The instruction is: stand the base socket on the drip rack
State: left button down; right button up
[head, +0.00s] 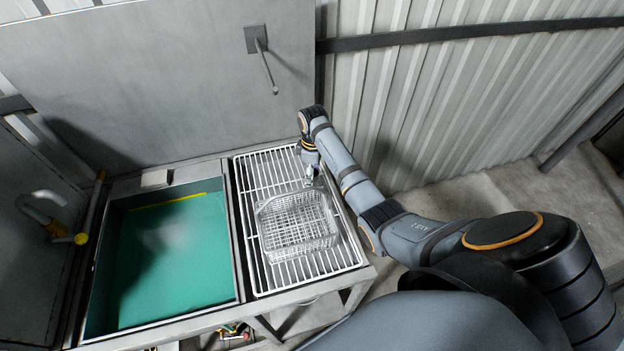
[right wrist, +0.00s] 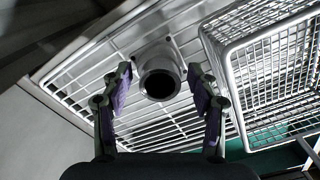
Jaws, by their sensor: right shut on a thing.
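The base socket (right wrist: 160,62) is a grey metal cylinder with a dark open mouth and a wider flange behind it. It sits between the two purple-padded fingers of my right gripper (right wrist: 161,86), which is shut on it. In the head view my right gripper (head: 311,172) is over the far right part of the drip rack (head: 285,275), a white wire grid that also shows in the right wrist view (right wrist: 95,82). The flange lies against or just above the bars; I cannot tell whether it touches. My left gripper is not in view.
A wire basket (head: 297,225) stands on the rack, close beside my right gripper. A sink (head: 110,270) with green liquid lies left of the rack. Bare rack bars show behind and in front of the basket. A metal wall (head: 385,90) is behind.

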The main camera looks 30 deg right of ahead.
notch_tip(320, 180, down, 2)
jog(key=shift+a+f, duration=0.15)
jog(key=shift+f, duration=0.3)
jog(key=o, duration=1)
jog(key=shift+s, duration=0.1)
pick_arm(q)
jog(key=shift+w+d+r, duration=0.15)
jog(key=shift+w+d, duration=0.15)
pick_arm(e)
jog(key=shift+r, duration=0.1)
jog(key=shift+r, duration=0.35)
notch_tip(320, 180, up, 9)
jog(key=shift+r+b, duration=0.1)
jog(key=shift+b, duration=0.95)
jog(key=shift+r+p, duration=0.4)
jog(key=shift+r, duration=0.35)
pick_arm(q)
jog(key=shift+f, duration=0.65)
pick_arm(e)
jog(key=shift+r, duration=0.4)
